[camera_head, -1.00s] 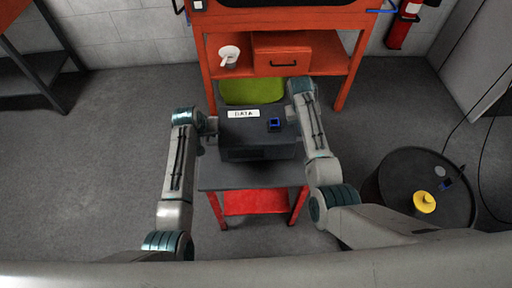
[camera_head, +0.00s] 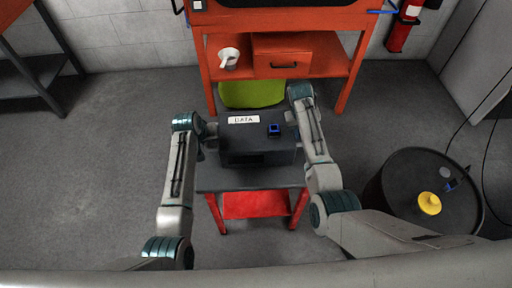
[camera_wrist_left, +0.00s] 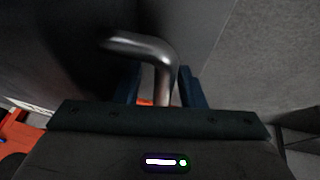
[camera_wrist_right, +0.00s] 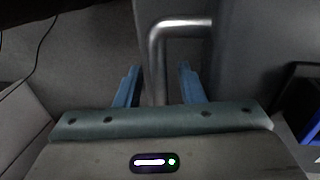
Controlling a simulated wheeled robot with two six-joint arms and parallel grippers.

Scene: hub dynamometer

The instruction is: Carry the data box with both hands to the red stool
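The dark grey data box (camera_head: 258,148) with a white DATA label is over the dark top (camera_head: 250,179) of the red stool. It looks level and appears to rest there; its underside is hidden. My left gripper (camera_head: 208,130) is at the box's left side. In the left wrist view, its fingers (camera_wrist_left: 160,88) are apart on either side of a metal handle (camera_wrist_left: 163,80). My right gripper (camera_head: 292,118) is at the right side. In the right wrist view, its open fingers (camera_wrist_right: 160,85) straddle the other handle (camera_wrist_right: 157,65), with gaps visible beside the bar.
A small blue-marked device (camera_head: 274,130) sits on the box. Behind the stool are a green bin (camera_head: 252,94) and an orange workbench (camera_head: 340,85) with a cup (camera_head: 229,58). A black drum (camera_head: 405,190) with a yellow knob stands right.

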